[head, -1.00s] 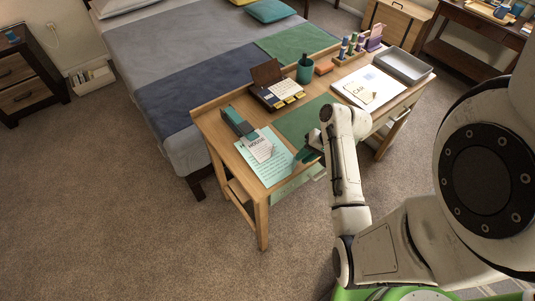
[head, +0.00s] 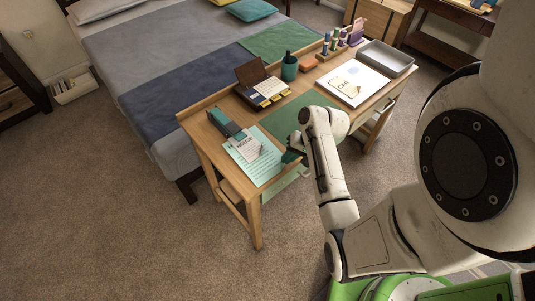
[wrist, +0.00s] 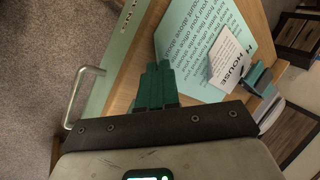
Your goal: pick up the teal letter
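The teal letter (head: 265,170) is a pale teal sheet with printed lines, lying at the left end of the desk by its front edge. A white card marked HOUSE (head: 243,145) lies over part of it. Both also show in the wrist view, the letter (wrist: 188,40) beyond my fingers and the card (wrist: 228,58) to its right. My gripper (head: 291,156) is at the letter's right end in the head view. In the wrist view its dark green fingers (wrist: 157,66) are together, with no paper visible between them. They hide part of the letter's near edge.
The desk's green drawer front with a metal handle (wrist: 84,98) is close on the left in the wrist view. A teal-and-grey holder (head: 225,123) stands behind the letter.

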